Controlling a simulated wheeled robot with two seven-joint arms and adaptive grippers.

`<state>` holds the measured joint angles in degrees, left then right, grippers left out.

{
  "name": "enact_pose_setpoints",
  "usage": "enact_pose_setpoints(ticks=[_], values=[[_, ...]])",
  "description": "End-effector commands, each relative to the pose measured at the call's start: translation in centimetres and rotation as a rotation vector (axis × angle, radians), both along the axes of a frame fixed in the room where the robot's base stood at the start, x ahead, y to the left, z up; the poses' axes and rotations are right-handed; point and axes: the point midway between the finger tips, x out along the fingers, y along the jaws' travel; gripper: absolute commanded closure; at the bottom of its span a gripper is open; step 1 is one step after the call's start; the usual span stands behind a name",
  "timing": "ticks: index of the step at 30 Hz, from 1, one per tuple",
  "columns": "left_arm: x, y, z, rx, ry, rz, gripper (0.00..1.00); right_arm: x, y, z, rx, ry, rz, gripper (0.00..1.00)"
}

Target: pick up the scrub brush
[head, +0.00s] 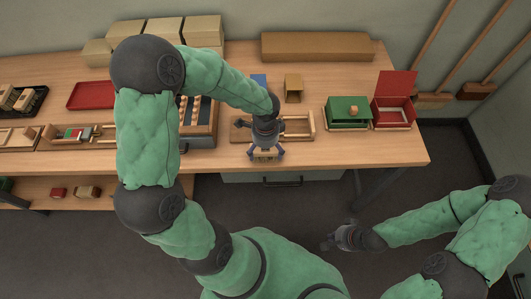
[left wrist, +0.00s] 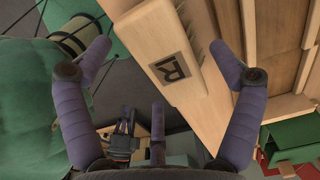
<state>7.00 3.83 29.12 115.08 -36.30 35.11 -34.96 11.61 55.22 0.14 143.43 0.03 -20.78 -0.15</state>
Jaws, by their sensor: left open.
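A pale wooden block with a dark square mark, which looks like the scrub brush (left wrist: 150,35), lies between the spread purple fingers of my left gripper (left wrist: 160,65) in the left wrist view. No finger visibly presses on it. In the head view, my left gripper (head: 266,151) points down at the front edge of the table, around a small pale block (head: 265,156). My right gripper (head: 330,241) hangs low in front of the table, away from the objects. Its fingers are too small to read.
A wooden fixture (head: 297,125) lies just behind my left gripper on the table (head: 370,152). A green box (head: 347,113) and an open red box (head: 394,114) stand to the right. A long brown box (head: 315,47) and a red tray (head: 91,95) stand farther back.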

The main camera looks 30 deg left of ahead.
Motion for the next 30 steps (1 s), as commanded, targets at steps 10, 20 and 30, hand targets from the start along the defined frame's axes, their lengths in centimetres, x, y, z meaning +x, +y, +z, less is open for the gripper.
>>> enact_pose_setpoints(ticks=[10, 20, 30], values=[[0.07, 0.02, -1.57, -0.001, -0.002, 0.001, 0.08, 0.01, 0.00, -0.68, 0.000, 0.000, 0.000, 1.00], [0.07, 0.01, -1.56, -0.001, -0.002, 0.001, 0.72, 0.01, 0.00, -0.68, 0.000, 0.000, 0.000, 1.00], [0.06, 0.00, -1.14, -0.001, -0.002, 0.001, 0.73, 0.00, 0.00, -0.41, 0.000, 0.000, 0.000, 1.00]])
